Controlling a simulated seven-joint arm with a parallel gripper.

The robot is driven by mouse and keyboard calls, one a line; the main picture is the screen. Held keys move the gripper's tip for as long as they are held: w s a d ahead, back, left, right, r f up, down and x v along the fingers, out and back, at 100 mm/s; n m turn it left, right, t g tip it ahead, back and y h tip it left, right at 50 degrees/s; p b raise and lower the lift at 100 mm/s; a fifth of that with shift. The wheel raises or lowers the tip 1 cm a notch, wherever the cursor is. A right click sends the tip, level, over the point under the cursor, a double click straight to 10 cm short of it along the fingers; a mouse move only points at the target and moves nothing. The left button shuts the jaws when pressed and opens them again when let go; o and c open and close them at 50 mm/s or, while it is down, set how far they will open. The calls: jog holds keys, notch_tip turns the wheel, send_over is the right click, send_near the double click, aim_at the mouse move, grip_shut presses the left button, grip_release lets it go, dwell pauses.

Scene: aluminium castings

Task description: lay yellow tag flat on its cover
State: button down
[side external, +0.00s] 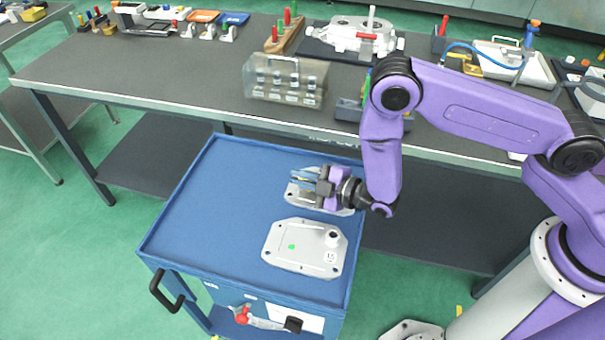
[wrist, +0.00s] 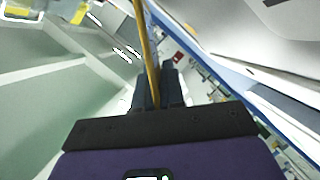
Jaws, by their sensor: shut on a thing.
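My gripper (side external: 308,182) is low over the blue cart top, its fingers pointing left in the side view. In the wrist view my gripper (wrist: 156,88) is shut on the yellow tag (wrist: 147,45), a thin strip seen nearly edge-on between the dark fingers. The tag is too small to make out in the side view. One grey cast cover (side external: 300,199) lies under my gripper and is partly hidden by it. Another grey cover (side external: 285,256), with a green dot, a round boss and a label reading 15, lies in front. I cannot tell whether the tag touches a cover.
The blue cart top (side external: 210,215) is bare on its left side. Behind it a dark workbench (side external: 190,75) holds a clear case (side external: 285,80), a white casting (side external: 350,35) and other parts. A black handle (side external: 165,292) sticks out from the cart's front left.

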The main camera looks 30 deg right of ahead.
jog(key=shift+f, duration=0.15)
jog(key=c, duration=1.1)
grip_release()
jog(key=shift+c, duration=0.2)
notch_tip(320, 180, up, 4)
jog(key=shift+f, duration=0.2)
jog(key=s+d+r, duration=0.7)
jog(key=s+r, duration=0.2)
jog(key=s, duration=0.3)
jog(key=shift+r, duration=0.35)
